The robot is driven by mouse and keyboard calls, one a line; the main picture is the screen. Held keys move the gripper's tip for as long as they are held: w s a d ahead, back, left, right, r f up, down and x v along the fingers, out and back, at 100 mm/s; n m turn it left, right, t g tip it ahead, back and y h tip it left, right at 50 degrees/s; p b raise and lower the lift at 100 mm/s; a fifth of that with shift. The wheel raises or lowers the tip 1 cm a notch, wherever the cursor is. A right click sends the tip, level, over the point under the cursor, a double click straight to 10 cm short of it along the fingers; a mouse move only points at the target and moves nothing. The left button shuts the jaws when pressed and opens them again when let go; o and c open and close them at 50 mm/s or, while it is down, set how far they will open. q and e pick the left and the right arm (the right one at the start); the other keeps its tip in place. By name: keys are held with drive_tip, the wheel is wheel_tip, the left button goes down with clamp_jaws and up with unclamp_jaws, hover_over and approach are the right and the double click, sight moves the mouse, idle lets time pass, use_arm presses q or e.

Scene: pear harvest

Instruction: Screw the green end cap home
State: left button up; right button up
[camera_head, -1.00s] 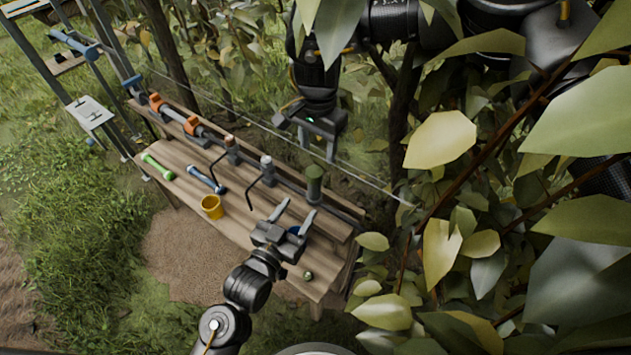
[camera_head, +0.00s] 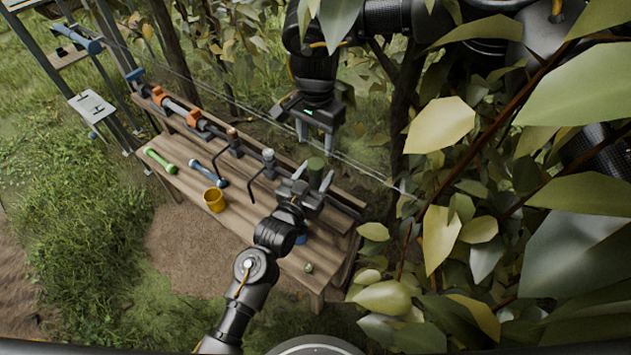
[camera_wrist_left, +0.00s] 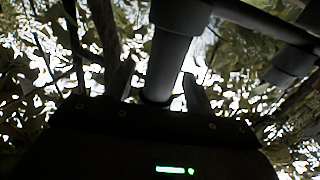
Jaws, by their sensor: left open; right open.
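In the left wrist view the two dark fingers (camera_wrist_left: 160,88) stand on either side of a grey upright tube (camera_wrist_left: 168,65) with a wider dark collar (camera_wrist_left: 181,14) above. Whether a finger touches it I cannot tell. My right gripper (camera_head: 317,130) is open and empty, pointing down behind the rail, above and beyond the cap.
The wooden bench (camera_head: 255,218) holds a yellow cup (camera_head: 214,200), a green-ended tool (camera_head: 160,160), a blue tool (camera_head: 207,173) and a small green round thing (camera_head: 308,268). Orange clamps (camera_head: 194,118) and bent dark handles (camera_head: 254,181) line the rail. Large leaves (camera_head: 440,125) crowd the right.

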sight(316, 163)
use_arm(q)
drive_tip(key=shift+w+d+r, duration=0.1)
use_arm(e)
drive_tip(key=shift+s+r, duration=0.1)
use_arm(q)
clamp_jaws()
idle(0.3)
idle(0.4)
use_arm(e)
drive_tip(key=shift+f, duration=4.05)
